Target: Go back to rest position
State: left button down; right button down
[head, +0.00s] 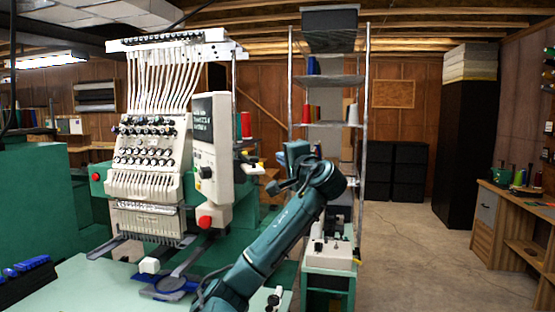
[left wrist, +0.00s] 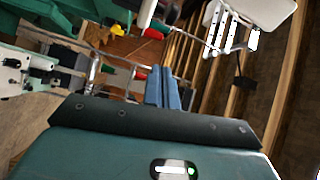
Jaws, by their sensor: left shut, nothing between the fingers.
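My left arm rises from the bottom middle of the head view, and its gripper (head: 275,187) is up in front of the metal shelf rack, to the right of the embroidery machine. In the left wrist view the two blue fingers (left wrist: 163,90) lie together with nothing between them. The gripper is shut and empty. My right gripper shows in neither view.
The white embroidery machine (head: 150,150) stands left of my arm, its control panel (head: 212,155) close by. A metal shelf rack (head: 330,80) with thread cones stands behind. A wooden workbench (head: 520,210) is at the right. The concrete floor (head: 420,260) between is clear.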

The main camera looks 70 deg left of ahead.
pick_arm(q)
jog(key=w+d+f+m+t+h, duration=0.1)
jog(key=w+d+f+m+t, duration=0.25)
jog(key=w+d+f, duration=0.35)
jog(key=w+d+f+m+t+h, duration=0.1)
jog(key=w+d+f+m+t, duration=0.25)
jog(key=f, duration=0.55)
jog(key=w+d+f+m+t+h, duration=0.2)
jog(key=w+d+f+h, duration=0.3)
jog(key=f, duration=0.6)
jog(key=d+f+m+t+h, duration=0.2)
jog(key=d+f+t, duration=0.1)
jog(key=d+f, duration=0.55)
jog(key=s+d+f+n+h, duration=0.1)
jog(key=s+d+f+h, duration=0.25)
jog(key=d+f, duration=0.5)
jog(key=s+d+f+h, duration=0.2)
jog(key=d+f+h, duration=0.2)
jog(key=d+f, duration=0.45)
jog(key=s+d+n+h, duration=0.2)
jog(key=s+d, duration=0.2)
jog(key=d, duration=0.4)
jog(key=s+d+f+n+h, duration=0.1)
jog(key=s+d+h, duration=0.2)
jog(key=d, duration=0.6)
jog(key=shift+s+f+n+t, duration=0.3)
jog(key=shift+s+n, duration=0.1)
jog(key=shift+s, duration=0.1)
